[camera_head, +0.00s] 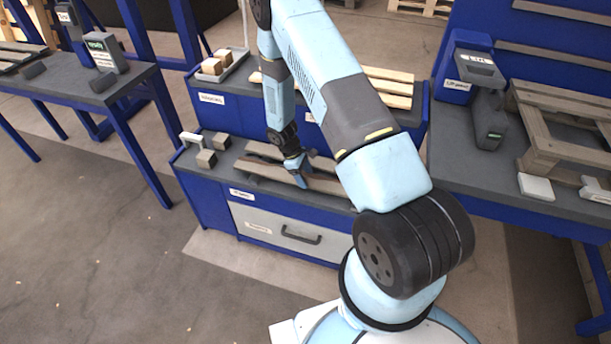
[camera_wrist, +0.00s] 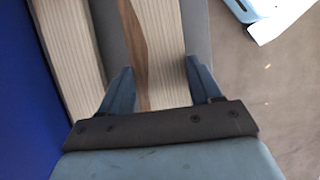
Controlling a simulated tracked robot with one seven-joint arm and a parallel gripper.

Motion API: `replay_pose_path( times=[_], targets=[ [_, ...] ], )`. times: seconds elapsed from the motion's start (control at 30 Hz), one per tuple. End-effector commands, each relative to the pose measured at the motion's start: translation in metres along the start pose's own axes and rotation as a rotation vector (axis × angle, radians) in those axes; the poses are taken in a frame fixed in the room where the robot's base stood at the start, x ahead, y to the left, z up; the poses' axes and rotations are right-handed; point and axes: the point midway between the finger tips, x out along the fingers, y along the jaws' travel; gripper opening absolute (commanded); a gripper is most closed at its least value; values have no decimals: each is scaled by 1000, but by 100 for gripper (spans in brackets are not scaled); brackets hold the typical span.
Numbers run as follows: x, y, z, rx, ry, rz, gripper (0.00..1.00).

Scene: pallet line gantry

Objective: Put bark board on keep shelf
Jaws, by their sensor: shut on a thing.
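My gripper (camera_head: 300,180) is low over the near, lower deck of the blue bench in the head view. In the wrist view my gripper (camera_wrist: 160,85) is shut on the bark board (camera_wrist: 168,45), a pale striped board with a brown bark strip along its left edge. The fingers stand on either side of it. A second pale board (camera_wrist: 68,45) lies to the left, apart across a grey strip. The raised back shelf (camera_head: 240,82) holds pale boards (camera_head: 388,90). The shelf labels are too small to read surely, so I cannot tell which is the keep shelf.
Small wood blocks (camera_head: 207,158) and a white handle-like piece (camera_head: 191,138) stand at the lower deck's left end. A tray of blocks (camera_head: 217,66) sits on the back shelf. A side table with a pallet (camera_head: 548,140) stands right.

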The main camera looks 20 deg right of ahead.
Motion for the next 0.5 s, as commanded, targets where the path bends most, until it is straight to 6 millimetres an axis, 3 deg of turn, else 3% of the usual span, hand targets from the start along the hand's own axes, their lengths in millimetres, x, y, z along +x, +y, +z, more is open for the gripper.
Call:
replay_pose_path(
  times=[0.1,0.13,0.37,0.5],
  targets=[
    [1,0,-1,0,0,0,23],
    [1,0,0,0,0,0,66],
    [1,0,-1,-1,0,0,88],
    [1,0,-1,-1,0,0,89]
  ],
)
